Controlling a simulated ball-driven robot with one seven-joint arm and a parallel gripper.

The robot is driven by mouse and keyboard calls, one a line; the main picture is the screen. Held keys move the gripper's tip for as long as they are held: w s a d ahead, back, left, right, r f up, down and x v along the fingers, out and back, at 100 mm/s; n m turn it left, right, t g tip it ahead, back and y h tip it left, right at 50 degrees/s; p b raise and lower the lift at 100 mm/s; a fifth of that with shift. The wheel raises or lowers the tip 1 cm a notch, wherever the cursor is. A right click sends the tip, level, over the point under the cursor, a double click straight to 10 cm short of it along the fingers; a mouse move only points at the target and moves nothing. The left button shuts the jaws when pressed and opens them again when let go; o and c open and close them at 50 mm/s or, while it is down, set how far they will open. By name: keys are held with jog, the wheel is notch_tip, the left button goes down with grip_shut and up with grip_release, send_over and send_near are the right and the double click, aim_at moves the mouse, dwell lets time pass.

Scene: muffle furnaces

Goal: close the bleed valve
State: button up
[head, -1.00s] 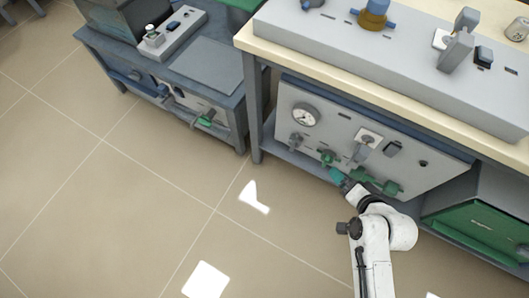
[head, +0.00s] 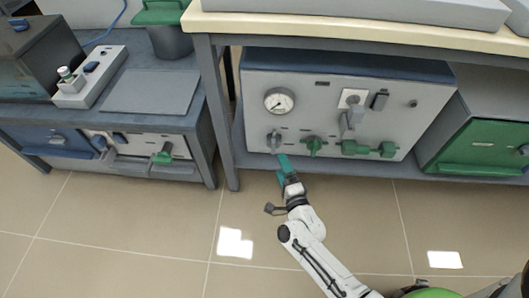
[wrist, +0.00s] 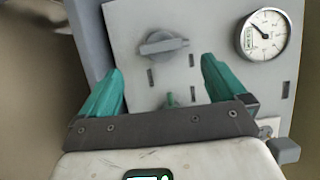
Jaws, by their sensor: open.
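A grey control panel (head: 400,80) under the right bench bears the valves. A grey knob (head: 274,140) sits at its lower left, below the gauge; it also shows in the wrist view (wrist: 163,44), ahead of my fingers. A green knob (head: 313,145) is to its right, and green handles (head: 355,148) are further right. I cannot tell which of these is the bleed valve. My gripper (head: 280,160) is open and empty, with teal fingers just below the grey knob. In the wrist view the fingers (wrist: 162,72) stand apart, with a small green part (wrist: 170,98) showing between them.
A round gauge (head: 279,101) and a grey lever switch (head: 352,112) are higher on the panel. A bench leg (head: 216,110) stands left of it, with a lower unit (head: 140,150) beyond. A green-fronted box (head: 480,148) is at the right. The floor in front is clear.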

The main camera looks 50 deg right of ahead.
aim_at(274, 149)
jog(key=b+x, duration=0.2)
jog(key=x, duration=0.7)
jog(key=shift+w+d, duration=0.2)
jog(key=shift+w, duration=0.1)
jog(key=shift+c, duration=0.3)
jog(key=c, duration=0.9)
